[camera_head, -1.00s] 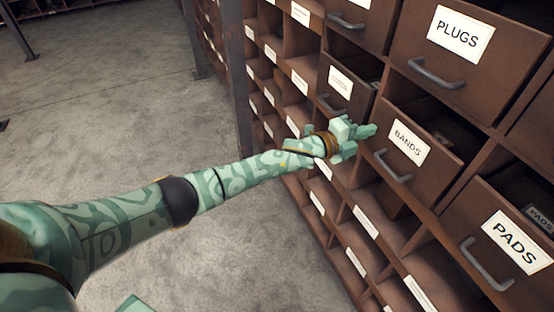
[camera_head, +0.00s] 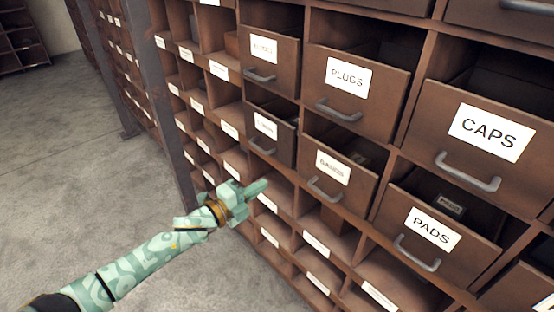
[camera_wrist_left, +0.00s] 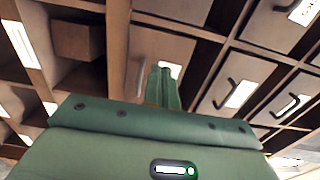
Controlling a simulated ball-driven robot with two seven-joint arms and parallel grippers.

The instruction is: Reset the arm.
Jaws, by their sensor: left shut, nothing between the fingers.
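My left arm comes in from the lower left in the head view. Its green patterned gripper (camera_head: 256,188) is shut and empty, in front of the lower cubbies of the brown shelf unit (camera_head: 300,212). It is left of and below the BANDS drawer (camera_head: 333,168) and appears apart from the drawers. In the left wrist view the closed fingers (camera_wrist_left: 163,88) point toward the shelf fronts. My right gripper is not in view.
The PLUGS drawer (camera_head: 347,78), CAPS drawer (camera_head: 490,128) and PADS drawer (camera_head: 432,228) stick out from the shelf with metal handles. A dark upright post (camera_head: 160,100) stands at the unit's left. Bare concrete floor (camera_head: 70,200) lies left.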

